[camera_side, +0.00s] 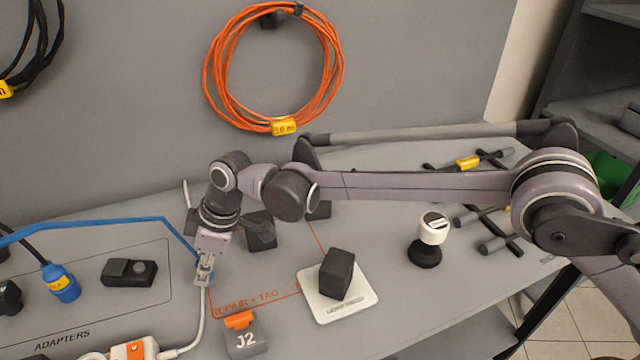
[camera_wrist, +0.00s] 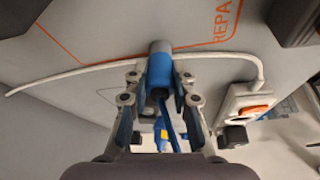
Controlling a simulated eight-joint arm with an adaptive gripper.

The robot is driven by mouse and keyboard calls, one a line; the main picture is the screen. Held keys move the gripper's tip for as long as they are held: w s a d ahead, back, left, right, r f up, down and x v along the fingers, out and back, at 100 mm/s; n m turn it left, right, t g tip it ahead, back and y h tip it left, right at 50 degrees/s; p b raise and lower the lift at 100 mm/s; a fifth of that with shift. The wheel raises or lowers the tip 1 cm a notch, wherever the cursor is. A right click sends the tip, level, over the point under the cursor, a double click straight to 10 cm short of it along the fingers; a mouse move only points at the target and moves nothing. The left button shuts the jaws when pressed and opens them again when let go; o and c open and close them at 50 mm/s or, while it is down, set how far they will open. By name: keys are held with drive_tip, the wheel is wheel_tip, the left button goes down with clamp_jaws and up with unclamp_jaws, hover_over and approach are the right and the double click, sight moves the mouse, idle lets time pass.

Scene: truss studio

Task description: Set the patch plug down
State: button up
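The patch plug (camera_wrist: 160,68) has a blue body and a grey tip, and in the wrist view it sits between my fingertips. My gripper (camera_wrist: 160,88) appears shut on it. A blue cable (camera_wrist: 168,128) runs back from the plug between the fingers. In the side view my gripper (camera_side: 204,270) points down, low over the bench near the corner of the orange outline. The plug is mostly hidden there, and its blue cable (camera_side: 100,226) leads off to the left. I cannot tell whether the plug touches the bench.
A white cable (camera_side: 201,318) runs past the gripper to a white power strip (camera_side: 128,351). An orange-topped J2 block (camera_side: 245,340) stands in front, and a white pad (camera_side: 358,302) bears a dark block (camera_side: 337,273). A blue connector (camera_side: 62,283) and black adapter (camera_side: 129,271) lie left.

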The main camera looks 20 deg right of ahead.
drive_tip(key=o, duration=0.4)
drive_tip(key=v, duration=1.2)
drive_tip(key=w+d+r+m+t, duration=0.1)
drive_tip(key=d+r+m+t, duration=0.3)
drive_tip(key=d, duration=0.9)
drive_tip(key=s+d+r+m+h, duration=0.1)
drive_tip(key=s+d+m, duration=0.1)
drive_tip(key=d, duration=0.6)
drive_tip(key=s+d+r+m, duration=0.2)
drive_tip(key=d, duration=0.5)
drive_tip(key=s+d+f+m+h, duration=0.1)
drive_tip(key=s+d+f+m, duration=0.1)
drive_tip(key=s+d, duration=0.3)
drive_tip(key=s+d+f+m+t+h, duration=0.1)
drive_tip(key=s+d+f+m, duration=0.1)
drive_tip(key=d, duration=0.5)
drive_tip(key=s+d+f+m+t+h, duration=0.1)
drive_tip(key=s+d+f+m, duration=0.2)
drive_tip(key=s+d, duration=0.3)
drive_tip(key=shift+s+d+f, duration=0.4)
drive_tip(key=shift+s+f, duration=0.2)
drive_tip(key=shift+s, duration=0.2)
